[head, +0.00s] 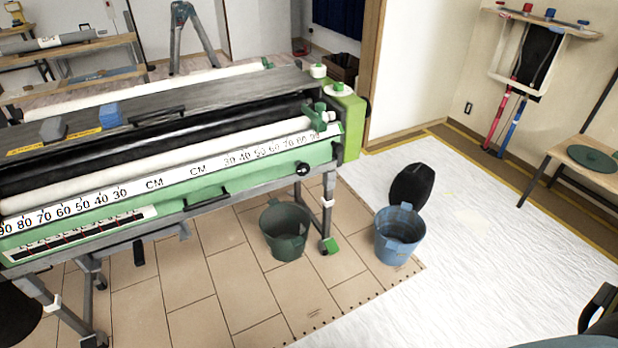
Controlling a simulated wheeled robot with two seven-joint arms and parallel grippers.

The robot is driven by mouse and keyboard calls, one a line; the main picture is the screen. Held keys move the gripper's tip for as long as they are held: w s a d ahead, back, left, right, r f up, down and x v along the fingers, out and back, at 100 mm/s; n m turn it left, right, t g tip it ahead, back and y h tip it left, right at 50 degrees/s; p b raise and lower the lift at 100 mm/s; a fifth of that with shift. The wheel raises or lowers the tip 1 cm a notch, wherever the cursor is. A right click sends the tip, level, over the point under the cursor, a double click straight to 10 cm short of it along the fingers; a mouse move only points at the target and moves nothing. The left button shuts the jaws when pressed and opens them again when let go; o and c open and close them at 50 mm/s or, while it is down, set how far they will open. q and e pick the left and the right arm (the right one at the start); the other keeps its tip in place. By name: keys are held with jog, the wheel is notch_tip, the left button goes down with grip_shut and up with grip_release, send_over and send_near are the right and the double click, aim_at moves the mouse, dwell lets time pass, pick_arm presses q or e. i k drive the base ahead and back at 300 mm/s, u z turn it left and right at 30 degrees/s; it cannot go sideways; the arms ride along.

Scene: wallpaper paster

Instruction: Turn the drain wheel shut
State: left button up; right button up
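The wallpaper paster is a long green machine with a white numbered scale, standing on a grey metal frame. A small round black knob with a pale centre (303,169) sits low on its front near the right end. It may be the drain wheel; I cannot tell its turn position. A green clamp-like fitting (319,117) sits above it, by the lime-green end housing (349,120).
A dark green bucket (286,232) stands on the tiles below the paster's right end. A blue bucket (399,237) and a black rounded object (410,187) stand to its right. White sheeting (480,270) covers the right floor. An unclear black shape (602,308) cuts the lower right edge.

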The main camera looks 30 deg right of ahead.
aim_at(303, 169)
jog(key=k, duration=0.3)
jog(key=z, duration=1.6)
jog(key=i, duration=1.15)
jog(key=u, duration=1)
